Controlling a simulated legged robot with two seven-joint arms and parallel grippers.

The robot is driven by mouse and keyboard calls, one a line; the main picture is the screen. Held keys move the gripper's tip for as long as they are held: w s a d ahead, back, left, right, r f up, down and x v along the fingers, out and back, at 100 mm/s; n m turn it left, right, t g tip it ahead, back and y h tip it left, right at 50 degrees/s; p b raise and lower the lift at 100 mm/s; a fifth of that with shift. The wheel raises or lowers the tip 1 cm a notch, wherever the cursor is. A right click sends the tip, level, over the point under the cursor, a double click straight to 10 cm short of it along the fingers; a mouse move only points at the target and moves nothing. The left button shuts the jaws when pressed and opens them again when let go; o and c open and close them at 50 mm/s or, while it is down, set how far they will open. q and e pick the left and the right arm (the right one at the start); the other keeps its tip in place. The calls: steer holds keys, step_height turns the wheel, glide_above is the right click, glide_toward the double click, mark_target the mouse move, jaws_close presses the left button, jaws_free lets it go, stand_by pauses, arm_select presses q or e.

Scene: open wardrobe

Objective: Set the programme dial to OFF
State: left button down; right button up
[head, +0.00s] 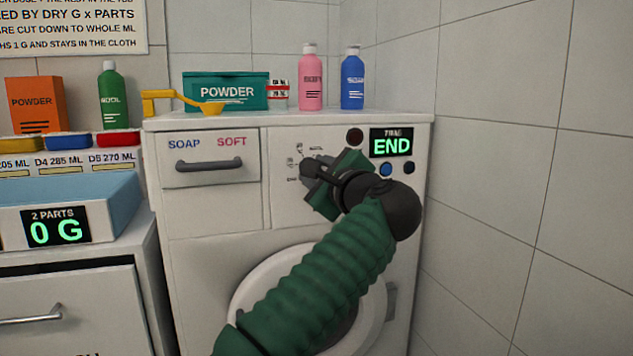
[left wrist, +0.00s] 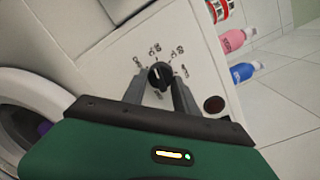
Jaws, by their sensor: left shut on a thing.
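The display (head: 391,143) right of the dial reads END. My right gripper is in neither view.
A soap drawer (head: 210,158) is left of the dial. A teal powder box (head: 227,90), yellow scoop (head: 212,107), pink bottle (head: 311,80) and blue bottle (head: 352,80) stand on top. A scale (head: 56,228) reads 0 G at left. A tiled wall is close at right.

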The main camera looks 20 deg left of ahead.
arm_select(q)
steer(key=n+b, duration=0.1)
steer(key=n, duration=0.3)
steer(key=n+h+b, duration=0.1)
steer(key=n, duration=0.3)
steer(key=shift+w+d+f, duration=0.1)
steer(key=shift+d+f, duration=0.05)
steer(key=shift+n, duration=0.3)
stand_by(0.3)
steer(key=c, duration=1)
jaws_free()
steer(key=shift+w, duration=0.1)
steer(key=shift+o, duration=0.2)
